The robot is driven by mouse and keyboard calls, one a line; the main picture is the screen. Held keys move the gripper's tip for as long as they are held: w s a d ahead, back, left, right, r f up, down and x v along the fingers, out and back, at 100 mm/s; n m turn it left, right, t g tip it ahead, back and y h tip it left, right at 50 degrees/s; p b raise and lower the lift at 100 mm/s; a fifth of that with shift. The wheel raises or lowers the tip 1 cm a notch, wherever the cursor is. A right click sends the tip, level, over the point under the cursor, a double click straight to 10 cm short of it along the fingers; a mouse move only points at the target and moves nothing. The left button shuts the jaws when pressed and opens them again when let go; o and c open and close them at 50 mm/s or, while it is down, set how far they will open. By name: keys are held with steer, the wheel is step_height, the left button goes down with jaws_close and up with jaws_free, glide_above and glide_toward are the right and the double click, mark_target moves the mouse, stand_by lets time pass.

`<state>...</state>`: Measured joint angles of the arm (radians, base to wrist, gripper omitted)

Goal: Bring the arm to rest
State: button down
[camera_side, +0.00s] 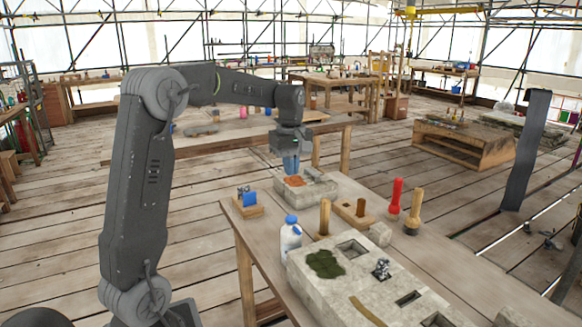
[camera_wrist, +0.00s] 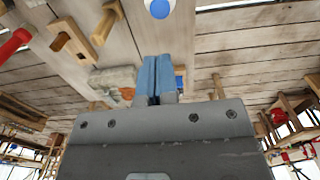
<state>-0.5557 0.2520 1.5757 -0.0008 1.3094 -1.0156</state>
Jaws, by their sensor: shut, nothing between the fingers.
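My gripper (camera_side: 290,165) hangs from my arm above the far end of the wooden work table, pointing down. Its blue fingers are together with nothing between them; they also show shut in the wrist view (camera_wrist: 157,80). In the side view the fingertips are just above or behind a grey stone block (camera_side: 306,188) with an orange-brown patch; I cannot tell the exact gap. In the wrist view part of this block (camera_wrist: 108,82) shows behind and left of the fingers.
A long stone block (camera_side: 345,290) with square holes and a moss patch fills the near table. A white bottle with blue cap (camera_side: 291,240), a wooden stand with a blue piece (camera_side: 248,205), a red-handled tool (camera_side: 396,197) and wooden-handled tools (camera_side: 414,212) stand around. Space above the table is open.

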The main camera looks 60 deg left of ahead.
steer(key=s+d+m+t, duration=0.2)
steer(key=s+d+m, duration=0.7)
steer(key=d, duration=0.2)
steer(key=s+d+m+t, duration=0.3)
steer(key=s+d+m, duration=0.6)
steer(key=d, duration=0.3)
steer(key=shift+s+f+t, duration=0.15)
steer(key=shift+f+t, duration=0.1)
steer(key=shift+t, duration=0.05)
steer(key=shift+d, duration=0.1)
